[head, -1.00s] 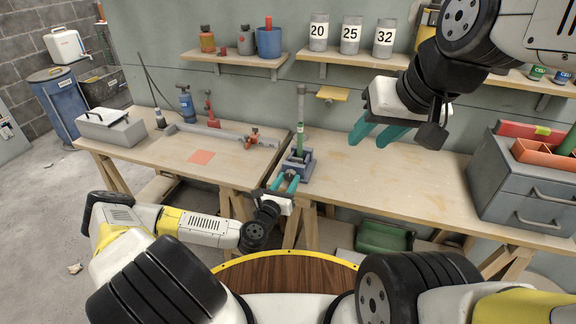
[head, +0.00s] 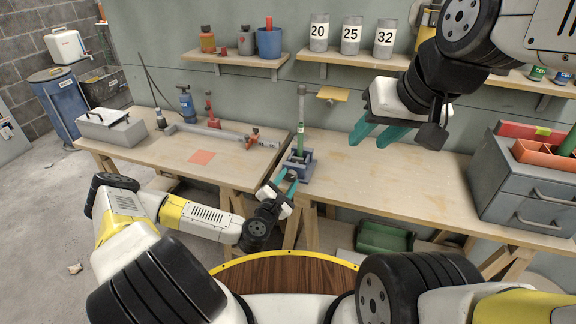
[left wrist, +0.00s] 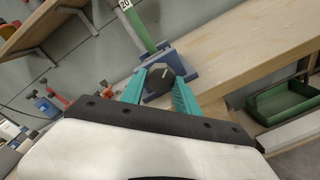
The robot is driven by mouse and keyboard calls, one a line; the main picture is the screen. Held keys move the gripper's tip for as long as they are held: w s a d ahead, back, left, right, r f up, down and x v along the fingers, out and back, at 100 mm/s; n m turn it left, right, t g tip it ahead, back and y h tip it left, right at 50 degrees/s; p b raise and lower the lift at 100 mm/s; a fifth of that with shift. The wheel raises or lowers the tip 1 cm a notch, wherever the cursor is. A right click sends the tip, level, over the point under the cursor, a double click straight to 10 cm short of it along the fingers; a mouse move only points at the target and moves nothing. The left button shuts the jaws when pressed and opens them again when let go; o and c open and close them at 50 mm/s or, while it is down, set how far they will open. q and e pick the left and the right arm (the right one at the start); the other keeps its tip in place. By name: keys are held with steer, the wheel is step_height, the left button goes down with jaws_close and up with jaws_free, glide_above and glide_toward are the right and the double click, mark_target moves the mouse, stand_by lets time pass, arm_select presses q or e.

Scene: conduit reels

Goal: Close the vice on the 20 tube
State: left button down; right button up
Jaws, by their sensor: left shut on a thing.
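The blue vice (head: 303,172) stands at the front edge of the workbench. The green tube (head: 301,145), labelled 20 in the left wrist view (left wrist: 137,25), stands upright in it with a grey length above. My left gripper (head: 285,182) is in front of the vice. In the left wrist view its teal fingers (left wrist: 160,88) are on either side of the vice's dark knob (left wrist: 159,77) and shut on it. Whether the vice jaws touch the tube cannot be told. My right gripper (head: 378,134) is open and empty above the bench, right of the vice.
A grey drawer cabinet (head: 520,190) stands at the bench's right end. Left of the vice lie a grey pipe with red fittings (head: 215,131) and an orange sheet (head: 202,157). A green bin (head: 383,237) sits below.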

arm_select(q)
steer(key=m, duration=0.9)
steer(key=shift+d+r+m+y, duration=0.1)
steer(key=shift+m+y, duration=0.2)
steer(key=m, duration=0.5)
steer(key=shift+s+y, duration=0.1)
steer(key=shift+y, duration=0.2)
steer(key=m, duration=0.4)
steer(key=shift+m+t, duration=0.3)
steer(key=m, duration=0.4)
steer(key=shift+d, duration=0.15)
steer(key=m, duration=0.4)
steer(key=shift+m+t, duration=0.3)
steer(key=shift+m, duration=0.1)
steer(key=m, duration=0.4)
steer(key=shift+m, duration=0.4)
steer(key=shift+f+m, duration=0.15)
steer(key=shift+m, duration=1.05)
steer(key=shift+f+m, duration=0.1)
steer(key=shift+m, duration=1.1)
